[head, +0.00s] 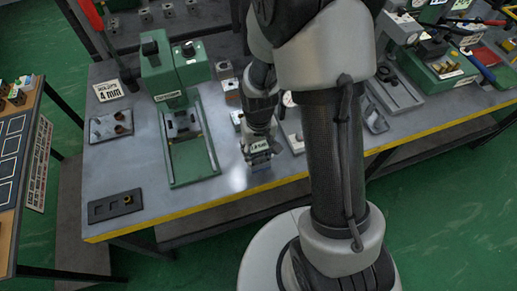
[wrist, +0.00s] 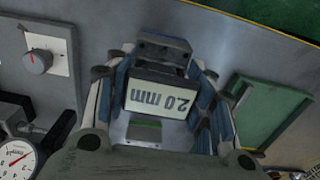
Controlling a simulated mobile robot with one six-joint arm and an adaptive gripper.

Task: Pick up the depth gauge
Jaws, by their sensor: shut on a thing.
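The depth gauge (wrist: 158,95) is a dark block with a white display reading 2.0 mm, upside down in the wrist view. My gripper (wrist: 160,105) has its blue-padded fingers on both sides of it and is shut on it. In the head view the gauge's pale display (head: 260,146) shows at the tip of my gripper (head: 259,153), low over the front part of the grey bench. Whether its underside touches the bench is not clear. My arm hides part of the bench behind it.
A green press (head: 193,137) stands left of my gripper. A dark slotted tray (head: 116,205) lies near the yellow front edge (head: 150,223). The wrist view shows a knob box (wrist: 38,62), a dial (wrist: 17,160) and a green tray (wrist: 243,138) close by.

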